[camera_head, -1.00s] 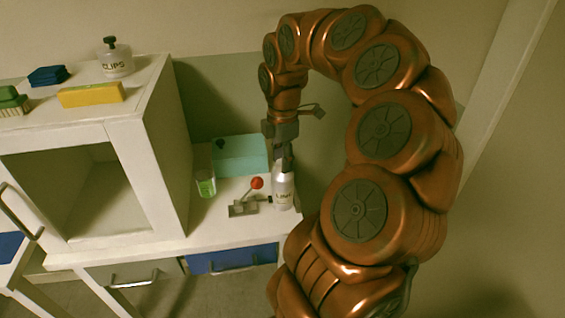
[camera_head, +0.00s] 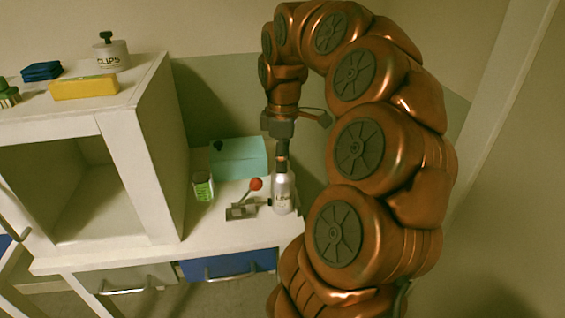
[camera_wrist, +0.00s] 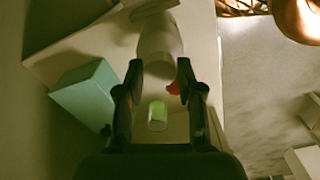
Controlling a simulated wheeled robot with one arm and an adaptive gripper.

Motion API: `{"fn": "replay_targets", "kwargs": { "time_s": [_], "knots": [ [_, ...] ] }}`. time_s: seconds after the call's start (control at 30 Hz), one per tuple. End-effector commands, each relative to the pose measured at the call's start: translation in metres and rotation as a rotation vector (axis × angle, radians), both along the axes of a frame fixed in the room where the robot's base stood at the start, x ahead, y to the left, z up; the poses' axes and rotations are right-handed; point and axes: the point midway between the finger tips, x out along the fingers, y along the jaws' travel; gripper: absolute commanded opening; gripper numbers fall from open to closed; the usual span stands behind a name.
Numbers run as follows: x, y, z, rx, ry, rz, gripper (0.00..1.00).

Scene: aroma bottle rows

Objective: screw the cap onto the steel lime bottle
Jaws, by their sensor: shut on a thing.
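The steel lime bottle (camera_head: 284,194) stands upright on the counter, at the end of a small clamp with a red ball handle (camera_head: 256,184). My gripper (camera_head: 282,162) points down right at the bottle's top, its fingers one behind the other in the head view. In the wrist view my gripper (camera_wrist: 160,68) has its two fingers a little apart, with the pale blurred bottle (camera_wrist: 159,38) just beyond the tips. It is shut on the cap at the bottle's mouth. The cap is mostly hidden by the fingers, and I cannot tell how far it sits on the thread.
A glass with a green label (camera_head: 203,187) and a teal box (camera_head: 239,158) stand left of and behind the bottle. A white cabinet (camera_head: 155,150) rises at the left, with a yellow box (camera_head: 84,87) and a CLIPS jar (camera_head: 110,57) on top.

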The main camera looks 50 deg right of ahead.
Motion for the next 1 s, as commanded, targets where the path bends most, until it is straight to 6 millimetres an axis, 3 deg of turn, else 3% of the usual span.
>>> {"fn": "replay_targets", "kwargs": {
  "time_s": [0.6, 0.97, 1.0],
  "knots": [
    [-0.0002, -0.0004, -0.0021, 0.0, 0.0, -0.359, 0.02],
    [-0.0002, -0.0001, 0.0, 0.0, 0.0, -0.394, 0.02],
    [-0.0002, -0.0001, 0.0, 0.0, 0.0, -0.394, 0.41]
  ]
}}
